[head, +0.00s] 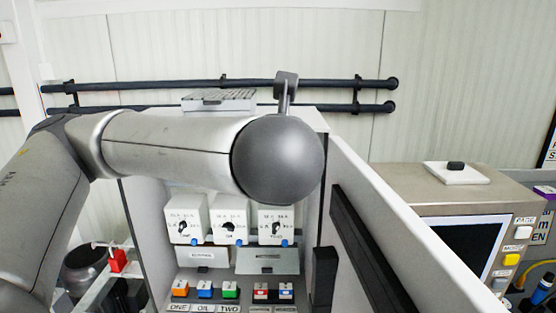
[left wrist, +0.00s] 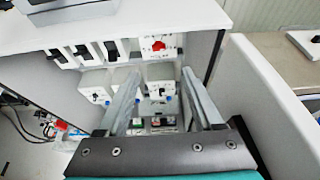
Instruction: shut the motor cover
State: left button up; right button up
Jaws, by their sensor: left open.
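I see no part that I can read for certain as the motor cover. An open cabinet (head: 140,227) stands ahead, with its large light door (head: 388,222) swung out to the right. It holds white breaker boxes (head: 228,218), two small labelled plates below them and a row of coloured buttons (head: 230,289). In the left wrist view my left gripper (left wrist: 160,76) is open and empty, its two fingers pointing at the boxes and buttons. In the head view my left arm crosses in front of the cabinet top and hides its upper inside. My right gripper is out of view.
A console with a dark screen (head: 458,252) stands right of the door, with a white plate (head: 456,173) on top. Dark pipes (head: 240,84) run along the back wall. A grey grille (head: 218,100) lies on the cabinet top. A red part (head: 118,262) is at lower left.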

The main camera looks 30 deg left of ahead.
aim_at(249, 261)
jog(key=k, duration=1)
